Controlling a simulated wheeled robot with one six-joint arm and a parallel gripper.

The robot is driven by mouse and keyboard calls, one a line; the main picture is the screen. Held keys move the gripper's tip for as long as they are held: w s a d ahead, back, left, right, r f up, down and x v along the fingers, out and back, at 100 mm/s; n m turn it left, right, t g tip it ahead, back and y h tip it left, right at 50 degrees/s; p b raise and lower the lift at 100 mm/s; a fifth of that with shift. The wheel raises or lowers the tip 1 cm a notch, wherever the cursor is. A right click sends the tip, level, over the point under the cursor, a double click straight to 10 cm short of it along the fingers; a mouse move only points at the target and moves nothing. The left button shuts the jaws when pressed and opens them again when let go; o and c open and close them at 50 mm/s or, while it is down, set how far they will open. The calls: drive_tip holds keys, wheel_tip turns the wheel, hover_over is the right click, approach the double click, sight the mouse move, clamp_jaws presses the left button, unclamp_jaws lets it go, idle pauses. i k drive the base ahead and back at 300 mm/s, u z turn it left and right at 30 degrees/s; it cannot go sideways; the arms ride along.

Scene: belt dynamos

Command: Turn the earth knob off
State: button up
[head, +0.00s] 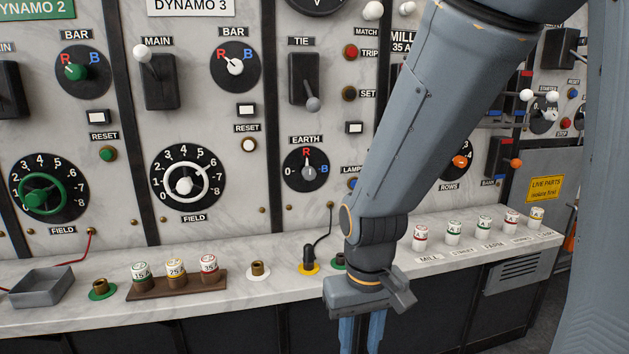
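The earth knob (308,171) is a grey pointer knob on a round black dial under the EARTH label (307,139), on the marble panel near the middle of the head view. The dial has 0 at the left, R at the top and B at the right. The knob's pointer appears to stand upright, toward R. My gripper (362,336) is low in front of the bench edge, below and to the right of the knob, pointing down. Its two blue fingers stand apart with a gap between them. The fingertips are cut off by the bottom edge.
Above the knob is the TIE lever (312,102). A black plug with a cable (309,258) stands on the bench shelf below it. A rack of labelled pegs (176,284) and a grey tray (42,287) are to the left. My arm covers the panel to the right.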

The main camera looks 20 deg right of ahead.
sight(309, 173)
drive_tip(key=k, duration=1.2)
drive_tip(key=u, duration=0.9)
drive_tip(key=i, duration=1.65)
drive_tip(key=z, duration=1)
